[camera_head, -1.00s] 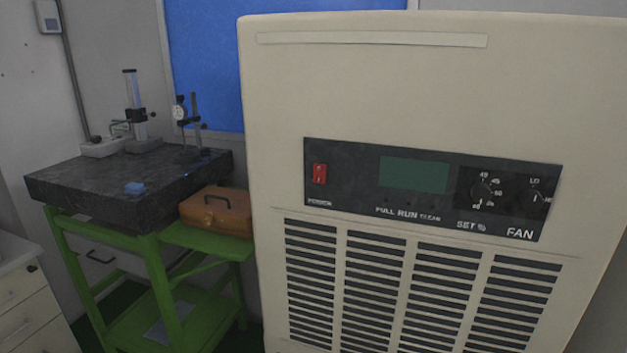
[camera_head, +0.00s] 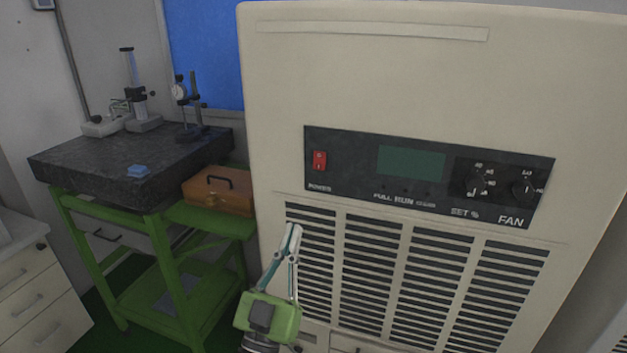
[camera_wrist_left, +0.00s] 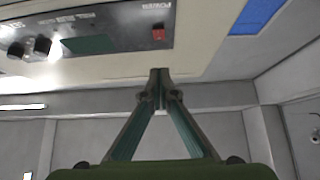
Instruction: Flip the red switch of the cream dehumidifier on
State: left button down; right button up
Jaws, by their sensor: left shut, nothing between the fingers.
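The cream dehumidifier (camera_head: 400,80) fills the right of the head view, upright, with a black control panel (camera_head: 350,143). The red switch (camera_head: 319,160) sits at the panel's left end above the word POWER. Its on or off position is too small to tell. My left gripper (camera_head: 294,228) is in front of the left vent slats, below the switch, fingers pointing up. It is shut and empty. In the left wrist view the picture is turned over: the red switch (camera_wrist_left: 158,35) shows beyond the closed fingertips (camera_wrist_left: 160,72), apart from them. My right gripper is out of view.
The panel also carries a green display (camera_head: 411,163) and two black dials. At left, a green stand (camera_head: 180,285) bears a dark granite plate (camera_head: 95,170) with gauges and an orange case (camera_head: 228,196). White drawers (camera_head: 35,290) stand at far left.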

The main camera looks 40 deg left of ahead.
aim_at(318, 167)
pick_arm(q)
jog(key=p+x, duration=0.2)
jog(key=x, duration=0.2)
jog(key=f+p+x, duration=0.1)
jog(key=x, duration=0.3)
jog(key=w+p+x, duration=0.1)
jog(key=p+x, duration=0.1)
jog(key=x, duration=0.2)
jog(key=shift+w+a+f+p, duration=0.1)
jog(key=shift+a+f+p, duration=0.1)
jog(key=shift+p, duration=0.1)
jog(key=shift+w+a+f, duration=0.15)
jog(key=shift+w+f, duration=0.05)
jog(key=shift+w, duration=0.4)
jog(key=w+f+t+b, duration=0.1)
jog(key=b, duration=0.4)
jog(key=shift+a, duration=0.15)
jog(key=shift+r+p, duration=0.3)
jog(key=shift+p, duration=0.15)
jog(key=shift+s, duration=0.1)
